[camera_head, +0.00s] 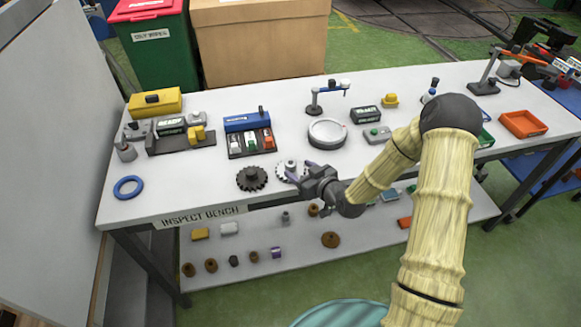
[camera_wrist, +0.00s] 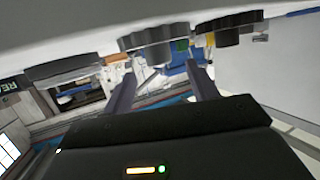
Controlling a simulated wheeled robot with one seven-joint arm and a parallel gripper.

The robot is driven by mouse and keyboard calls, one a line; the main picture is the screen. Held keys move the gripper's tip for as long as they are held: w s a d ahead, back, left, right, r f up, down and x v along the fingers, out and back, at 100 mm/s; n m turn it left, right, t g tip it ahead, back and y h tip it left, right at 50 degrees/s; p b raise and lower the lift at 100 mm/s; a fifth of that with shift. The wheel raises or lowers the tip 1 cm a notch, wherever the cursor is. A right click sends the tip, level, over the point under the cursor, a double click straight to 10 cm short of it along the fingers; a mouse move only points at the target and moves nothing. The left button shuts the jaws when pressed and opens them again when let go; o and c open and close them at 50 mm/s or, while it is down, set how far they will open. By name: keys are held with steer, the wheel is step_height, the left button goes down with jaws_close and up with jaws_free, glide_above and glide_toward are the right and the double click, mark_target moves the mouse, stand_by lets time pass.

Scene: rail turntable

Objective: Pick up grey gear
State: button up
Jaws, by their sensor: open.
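The grey gear (camera_head: 290,169) lies flat near the front edge of the white bench, with a small hub on top. My gripper (camera_head: 301,171) is low at its right side, with its two fingers apart and pointing at it. In the wrist view, which looks upside down, the grey gear (camera_wrist: 150,40) appears beyond and between the open fingers of my gripper (camera_wrist: 160,70). Nothing is held. I cannot tell whether a finger touches the gear. A dark gear (camera_head: 252,179) lies just left of the grey one; it also shows in the wrist view (camera_wrist: 232,28).
A round pale dish (camera_head: 327,132) stands behind the grey gear. A blue-backed tray with coloured blocks (camera_head: 250,141) is behind the dark gear. A lower shelf (camera_head: 370,239) holds small parts. The front edge has bare strips.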

mark_target(293, 165)
steer(key=shift+w+a+f, duration=0.1)
steer(key=shift+w+a, duration=0.15)
steer(key=shift+p+x, duration=1)
steer(key=shift+x, duration=1.65)
steer(key=shift+d+f, duration=0.1)
steer(key=shift+d, duration=0.05)
jaws_close()
